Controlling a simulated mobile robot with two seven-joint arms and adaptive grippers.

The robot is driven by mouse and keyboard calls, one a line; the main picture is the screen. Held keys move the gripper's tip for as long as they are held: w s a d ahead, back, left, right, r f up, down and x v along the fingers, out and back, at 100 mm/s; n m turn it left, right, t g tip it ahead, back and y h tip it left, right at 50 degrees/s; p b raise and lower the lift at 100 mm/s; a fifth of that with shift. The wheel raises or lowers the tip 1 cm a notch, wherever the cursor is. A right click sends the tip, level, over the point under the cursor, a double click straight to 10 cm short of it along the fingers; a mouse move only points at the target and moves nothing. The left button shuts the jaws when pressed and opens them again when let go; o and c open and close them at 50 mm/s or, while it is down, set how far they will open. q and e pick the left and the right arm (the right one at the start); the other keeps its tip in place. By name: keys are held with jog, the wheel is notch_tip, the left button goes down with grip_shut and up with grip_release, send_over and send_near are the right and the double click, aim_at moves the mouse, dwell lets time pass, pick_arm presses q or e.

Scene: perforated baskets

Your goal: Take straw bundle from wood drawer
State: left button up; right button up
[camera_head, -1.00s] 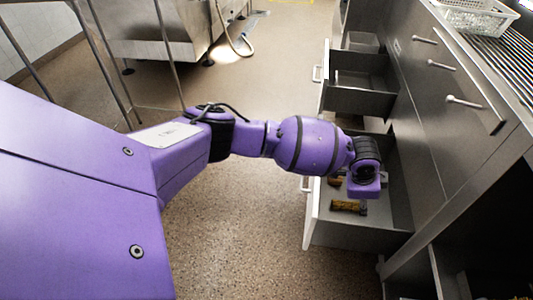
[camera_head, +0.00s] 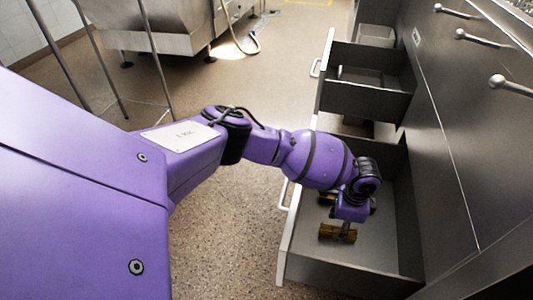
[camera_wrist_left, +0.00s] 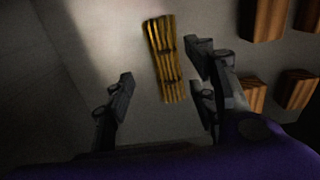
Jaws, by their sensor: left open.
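The straw bundle (camera_head: 337,233) is a short yellow-brown bundle on the floor of the open lower drawer (camera_head: 388,245), close to its front panel. In the left wrist view the bundle (camera_wrist_left: 164,58) lies lengthwise, ahead of and between the two dark fingers. My left gripper (camera_head: 346,228) reaches down into the drawer beside the bundle. In the left wrist view the gripper (camera_wrist_left: 160,88) is open, with the bundle nearer the right finger. I cannot tell whether any finger touches it. My right gripper is not in view.
Several brown wooden blocks (camera_wrist_left: 270,18) lie to the right in the left wrist view. Another open drawer (camera_head: 370,90) is farther back. The cabinet front with bar handles (camera_head: 474,36) rises on the right. Bare speckled floor (camera_head: 225,235) lies left of the drawers.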

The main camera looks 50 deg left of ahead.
pick_arm(q)
jog(key=f+b, duration=0.1)
jog(key=f, duration=0.1)
jog(key=w+f+b, duration=0.1)
jog(key=f+b, duration=0.1)
jog(key=shift+a+f, duration=0.15)
jog(key=shift+f, duration=0.2)
jog(key=shift+r, duration=0.1)
jog(key=c, duration=1)
